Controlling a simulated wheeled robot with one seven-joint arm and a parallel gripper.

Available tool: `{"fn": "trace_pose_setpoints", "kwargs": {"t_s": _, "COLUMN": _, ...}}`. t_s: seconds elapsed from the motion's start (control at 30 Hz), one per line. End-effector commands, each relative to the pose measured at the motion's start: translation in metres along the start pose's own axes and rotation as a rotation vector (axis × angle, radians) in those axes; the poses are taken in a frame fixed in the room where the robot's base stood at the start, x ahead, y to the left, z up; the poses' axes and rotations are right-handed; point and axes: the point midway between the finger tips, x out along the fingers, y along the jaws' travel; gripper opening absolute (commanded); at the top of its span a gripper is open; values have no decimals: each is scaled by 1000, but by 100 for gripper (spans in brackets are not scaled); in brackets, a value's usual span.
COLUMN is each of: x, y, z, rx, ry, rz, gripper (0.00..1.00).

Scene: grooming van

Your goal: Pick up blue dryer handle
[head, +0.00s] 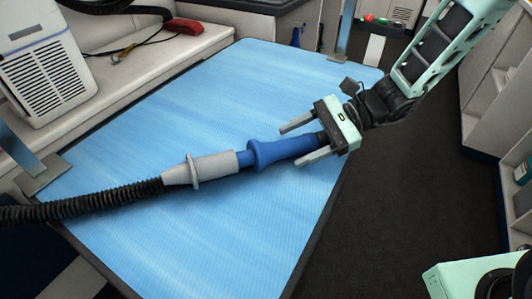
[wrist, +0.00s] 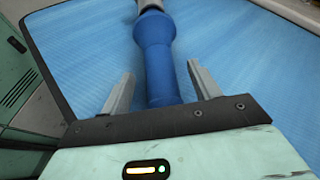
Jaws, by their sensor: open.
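The blue dryer handle (head: 277,152) lies over the blue table mat (head: 215,105), joined at its left end to a grey fitting (head: 205,169) and a black ribbed hose (head: 100,200). My gripper (head: 300,142) is open at the handle's right end, with one finger on each side of it. In the wrist view the handle (wrist: 157,65) runs between the two fingertips (wrist: 160,85), with a visible gap on both sides. I cannot tell how far the fingers are above or below the handle. The handle's right end is partly hidden by my gripper.
A white ridged unit (head: 45,70) stands on the light bench at the left. A red object (head: 184,26) lies on the bench at the back. Shelves (head: 490,100) line the right side. Dark floor (head: 400,200) is clear between table and shelves.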

Motion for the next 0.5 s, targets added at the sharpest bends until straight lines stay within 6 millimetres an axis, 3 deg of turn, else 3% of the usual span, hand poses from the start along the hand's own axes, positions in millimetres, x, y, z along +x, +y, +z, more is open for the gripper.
{"fn": "trace_pose_setpoints", "kwargs": {"t_s": 0.1, "x": 12, "y": 0, "z": -1, "rx": 0, "ry": 0, "rz": 1, "gripper": 62}}
{"fn": "trace_pose_setpoints", "kwargs": {"t_s": 0.37, "x": 14, "y": 0, "z": -1, "rx": 1, "ry": 1, "rz": -2, "gripper": 62}}
{"fn": "trace_pose_setpoints", "kwargs": {"t_s": 0.5, "x": 14, "y": 0, "z": -1, "rx": 0, "ry": 1, "rz": -1, "gripper": 26}}
